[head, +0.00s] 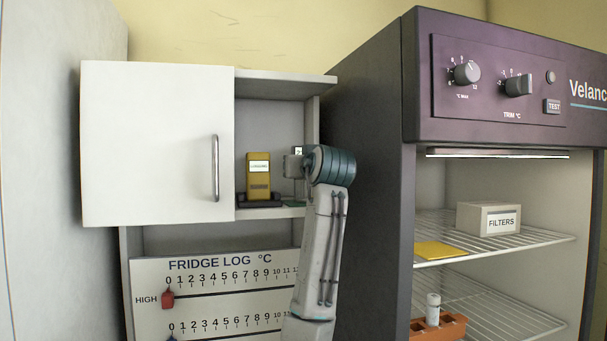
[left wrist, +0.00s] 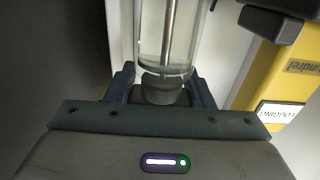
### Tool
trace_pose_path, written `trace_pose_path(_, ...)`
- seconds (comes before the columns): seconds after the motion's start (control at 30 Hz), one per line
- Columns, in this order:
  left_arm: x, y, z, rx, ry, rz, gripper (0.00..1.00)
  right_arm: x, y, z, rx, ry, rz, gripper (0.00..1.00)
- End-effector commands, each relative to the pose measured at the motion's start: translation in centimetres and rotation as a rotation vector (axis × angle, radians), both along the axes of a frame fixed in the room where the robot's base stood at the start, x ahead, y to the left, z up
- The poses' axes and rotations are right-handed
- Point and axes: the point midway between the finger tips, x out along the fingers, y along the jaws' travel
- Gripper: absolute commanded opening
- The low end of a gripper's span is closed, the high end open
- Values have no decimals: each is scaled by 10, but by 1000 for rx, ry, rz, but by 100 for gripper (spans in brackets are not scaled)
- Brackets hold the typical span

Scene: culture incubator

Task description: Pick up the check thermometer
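In the left wrist view a clear glass cylinder (left wrist: 148,35) with a metal rod inside and a dark cap, which looks like the check thermometer, lies between the fingers of my left gripper (left wrist: 162,85). The fingers flank its cap end closely; I cannot tell whether they press on it. In the head view my arm reaches up into the cabinet, and its wrist hides most of that spot. My right gripper is not in view.
A yellow logger (head: 258,172) stands in a black cradle just left of my wrist; it also shows close by in the left wrist view (left wrist: 290,75). The white cabinet door (head: 150,140) is left of it. The incubator wall (head: 365,120) is close on the right.

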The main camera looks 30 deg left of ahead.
Motion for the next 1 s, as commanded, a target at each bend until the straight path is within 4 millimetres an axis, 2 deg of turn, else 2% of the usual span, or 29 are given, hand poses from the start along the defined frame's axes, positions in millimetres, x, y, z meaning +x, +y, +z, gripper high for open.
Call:
trace_pose_path(0.03, 0, 0, 0, 0, 0, 0, 37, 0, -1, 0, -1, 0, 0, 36)
trace_pose_path(0.1, 0, 0, 0, 0, 0, 0, 24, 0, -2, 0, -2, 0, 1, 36)
trace_pose_path(0.13, 0, 0, 0, 0, 0, 0, 21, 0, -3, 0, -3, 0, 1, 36)
trace_pose_path(0.53, 0, 0, 4, -1, -1, 0, 21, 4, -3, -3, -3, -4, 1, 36)
trace_pose_path(0.87, -1, -1, 35, -1, -2, -1, 21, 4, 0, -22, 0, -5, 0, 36)
trace_pose_path(1.0, -26, -23, 34, -1, -6, -4, 21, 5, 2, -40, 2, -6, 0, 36)
